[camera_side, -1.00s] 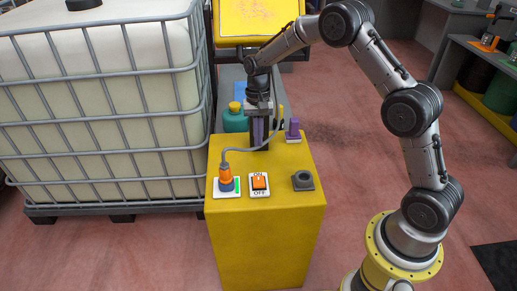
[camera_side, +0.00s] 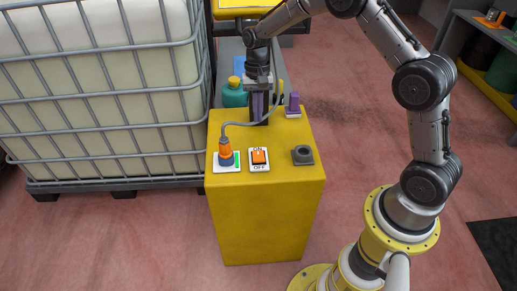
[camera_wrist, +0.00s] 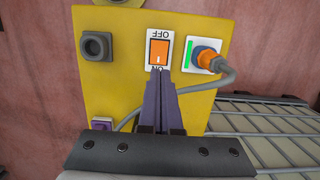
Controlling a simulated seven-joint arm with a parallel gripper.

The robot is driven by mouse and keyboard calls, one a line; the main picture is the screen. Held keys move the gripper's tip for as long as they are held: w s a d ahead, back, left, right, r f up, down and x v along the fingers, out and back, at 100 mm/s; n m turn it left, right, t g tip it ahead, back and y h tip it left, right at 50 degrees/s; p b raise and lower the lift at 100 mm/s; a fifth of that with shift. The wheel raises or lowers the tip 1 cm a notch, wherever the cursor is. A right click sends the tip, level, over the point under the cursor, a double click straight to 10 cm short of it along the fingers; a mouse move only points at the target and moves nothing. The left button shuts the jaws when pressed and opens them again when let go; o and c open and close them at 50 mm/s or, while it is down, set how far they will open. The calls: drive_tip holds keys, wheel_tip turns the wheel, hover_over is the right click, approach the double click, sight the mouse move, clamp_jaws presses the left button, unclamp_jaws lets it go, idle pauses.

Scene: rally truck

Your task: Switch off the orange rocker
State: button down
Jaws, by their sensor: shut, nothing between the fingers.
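The orange rocker (camera_side: 259,157) sits on a white plate marked ON and OFF, on top of the yellow box (camera_side: 266,210). In the wrist view the rocker (camera_wrist: 158,52) has its OFF label on the far side and its ON label near my fingertips. I cannot tell for sure which side is pressed in. My gripper (camera_side: 260,122) points down over the back part of the box, behind the rocker in the side view. Its purple-grey fingers (camera_wrist: 158,76) are shut and empty. They partly overlap the ON label in the wrist view; contact with the rocker does not show.
An orange plug (camera_side: 225,151) with a grey cable stands left of the rocker, beside a green strip. A dark round socket (camera_side: 302,155) is on the right. A purple part on a white base (camera_side: 294,106) stands behind. A caged white tank (camera_side: 100,90) borders the left.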

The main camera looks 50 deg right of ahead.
sight(259, 158)
drive_tip(key=f, duration=0.4)
drive_tip(key=s+a+f, duration=0.1)
drive_tip(key=f, duration=0.9)
drive_tip(key=shift+s+a, duration=0.25)
drive_tip(key=shift+a, duration=0.05)
drive_tip(key=shift+r, duration=0.1)
drive_tip(key=shift+s+a+f, duration=0.1)
drive_tip(key=shift+s+f, duration=0.05)
drive_tip(key=shift+f, duration=0.2)
drive_tip(key=shift+w+d+r, duration=0.2)
drive_tip(key=shift+w+d, duration=0.35)
drive_tip(key=shift+d, duration=0.05)
